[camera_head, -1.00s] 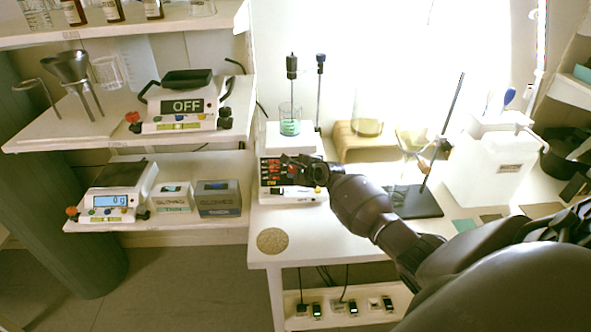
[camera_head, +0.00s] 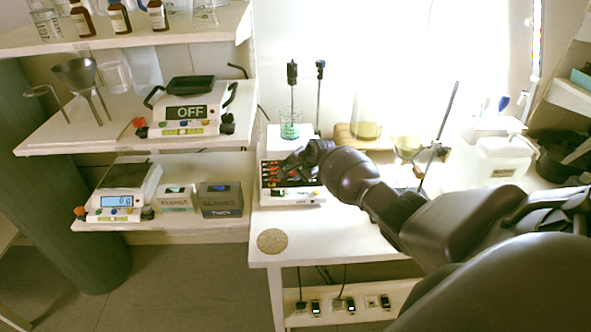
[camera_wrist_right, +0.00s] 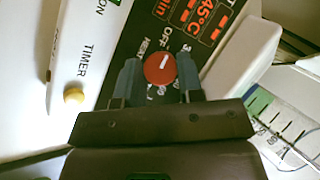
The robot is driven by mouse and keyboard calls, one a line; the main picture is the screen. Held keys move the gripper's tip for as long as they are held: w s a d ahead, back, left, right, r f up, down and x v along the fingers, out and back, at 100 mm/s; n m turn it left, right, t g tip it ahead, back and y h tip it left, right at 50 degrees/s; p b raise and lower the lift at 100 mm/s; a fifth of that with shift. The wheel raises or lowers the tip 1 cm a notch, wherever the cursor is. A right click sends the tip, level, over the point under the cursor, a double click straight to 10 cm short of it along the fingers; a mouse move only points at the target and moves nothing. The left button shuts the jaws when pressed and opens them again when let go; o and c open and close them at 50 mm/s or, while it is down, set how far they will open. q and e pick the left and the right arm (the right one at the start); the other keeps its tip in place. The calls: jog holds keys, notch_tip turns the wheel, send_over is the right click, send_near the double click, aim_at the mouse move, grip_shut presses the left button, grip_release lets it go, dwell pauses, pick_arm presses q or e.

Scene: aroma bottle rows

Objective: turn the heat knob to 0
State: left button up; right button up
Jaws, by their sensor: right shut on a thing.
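The white hotplate (camera_head: 291,199) with a black front panel and red digits stands at the left end of the white bench. Its red heat knob (camera_wrist_right: 160,68) has a white pointer line and sits near the printed words HEAT and OFF. In the wrist view the line tilts slightly right of straight up, roughly toward OFF. My right gripper (camera_wrist_right: 159,78) is shut on the knob, one finger on each side. In the head view the right gripper (camera_head: 297,160) is at the panel and hides the knob. My left gripper is not in view.
A beaker (camera_head: 290,131) with green contents stands on the hotplate. A yellow button (camera_wrist_right: 73,95) is beside the panel. A round cork mat (camera_head: 272,241) lies in front on clear bench. Shelves at left hold a device reading OFF (camera_head: 186,112) and a scale (camera_head: 124,195).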

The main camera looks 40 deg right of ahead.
jog(key=shift+n+g, duration=0.3)
jog(key=shift+n, duration=0.2)
dwell(0.3)
jog(key=o, duration=0.9)
jog(key=shift+r, duration=0.15)
